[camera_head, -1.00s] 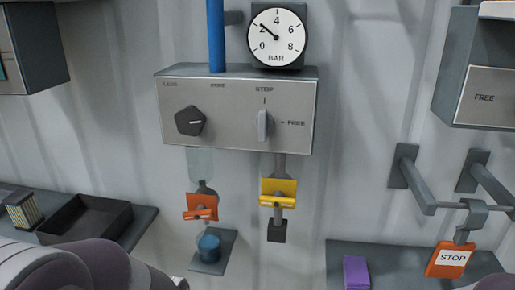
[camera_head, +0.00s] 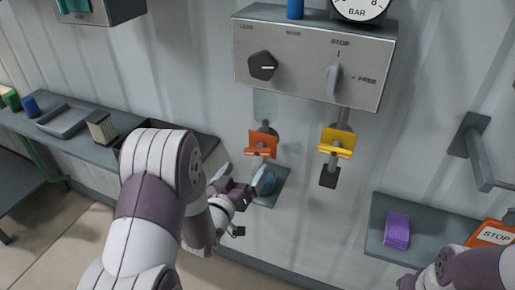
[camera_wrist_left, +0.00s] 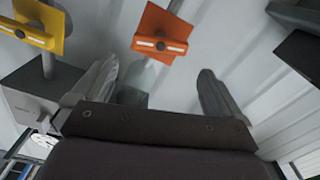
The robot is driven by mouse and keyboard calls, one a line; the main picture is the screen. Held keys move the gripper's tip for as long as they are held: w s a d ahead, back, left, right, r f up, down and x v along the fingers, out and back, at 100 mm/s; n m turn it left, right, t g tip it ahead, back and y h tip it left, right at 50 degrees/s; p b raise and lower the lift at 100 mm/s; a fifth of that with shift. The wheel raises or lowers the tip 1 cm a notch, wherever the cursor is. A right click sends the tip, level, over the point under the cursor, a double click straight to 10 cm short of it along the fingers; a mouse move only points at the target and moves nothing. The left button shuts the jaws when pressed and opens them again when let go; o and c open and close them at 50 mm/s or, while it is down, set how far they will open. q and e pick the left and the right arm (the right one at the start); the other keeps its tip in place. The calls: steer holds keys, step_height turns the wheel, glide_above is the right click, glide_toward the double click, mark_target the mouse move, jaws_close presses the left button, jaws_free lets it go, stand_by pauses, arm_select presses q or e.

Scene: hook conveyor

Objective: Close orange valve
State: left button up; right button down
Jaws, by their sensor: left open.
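The orange valve (camera_head: 262,145) is an orange plate-shaped handle on a pipe below the left side of the grey control box. It also shows at the top of the left wrist view (camera_wrist_left: 162,33), slightly tilted, with its handle bar across it. My left gripper (camera_head: 242,177) is open and empty, just below and left of the orange valve and apart from it. In the left wrist view its two fingers (camera_wrist_left: 158,72) are spread wide, with the valve beyond them. Only part of my right arm shows at the lower right corner; its fingers are not visible.
A yellow valve (camera_head: 336,143) hangs right of the orange one. The control box (camera_head: 300,65) is above both. A blue round part (camera_head: 266,184) on a small shelf is partly behind my left gripper. A purple block (camera_head: 396,230) and an orange STOP sign (camera_head: 493,234) are at right.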

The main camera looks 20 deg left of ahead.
mark_target(257, 152)
arm_select(q)
steer(key=w+p, duration=0.1)
steer(key=w, duration=0.3)
steer(key=w+p, duration=0.1)
steer(key=w, duration=0.4)
steer(key=shift+w+d, duration=0.2)
steer(key=shift+w, duration=0.05)
steer(key=shift+c, duration=0.3)
